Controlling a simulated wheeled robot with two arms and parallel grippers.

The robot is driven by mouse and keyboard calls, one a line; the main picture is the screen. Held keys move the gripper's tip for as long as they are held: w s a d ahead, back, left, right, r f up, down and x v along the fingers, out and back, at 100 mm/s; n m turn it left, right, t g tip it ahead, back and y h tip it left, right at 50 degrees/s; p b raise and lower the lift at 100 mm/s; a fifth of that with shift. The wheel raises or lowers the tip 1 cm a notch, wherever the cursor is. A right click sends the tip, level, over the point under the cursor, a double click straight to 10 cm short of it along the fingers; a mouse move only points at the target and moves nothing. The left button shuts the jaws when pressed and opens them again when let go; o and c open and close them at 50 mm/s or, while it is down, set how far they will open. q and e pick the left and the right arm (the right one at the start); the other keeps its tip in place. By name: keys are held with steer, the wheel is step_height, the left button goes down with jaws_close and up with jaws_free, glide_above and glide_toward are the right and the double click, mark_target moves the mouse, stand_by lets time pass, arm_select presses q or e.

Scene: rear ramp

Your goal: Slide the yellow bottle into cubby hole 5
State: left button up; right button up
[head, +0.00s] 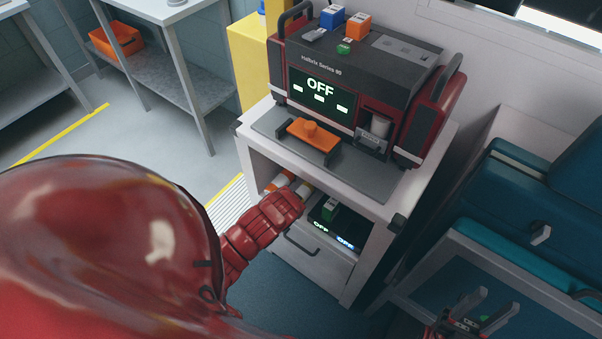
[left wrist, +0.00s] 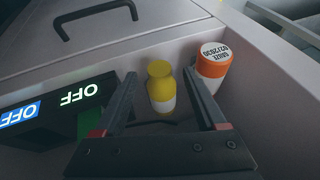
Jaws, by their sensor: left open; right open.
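The yellow bottle (left wrist: 161,88) with a white lower band stands in a shelf compartment in the left wrist view. My left gripper (left wrist: 160,76) is open, with one finger on each side of the bottle; I cannot tell whether they touch it. My right gripper (head: 495,302) is open and empty at the lower right. No hole marked 5 can be made out.
A black device with lit OFF signs (left wrist: 78,105) is on the other side. A red and black machine (head: 365,75) tops the cabinet. Blue cases (head: 535,205) stand at the right.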

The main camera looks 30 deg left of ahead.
arm_select(q)
steer(key=shift+x, duration=0.9)
jaws_close()
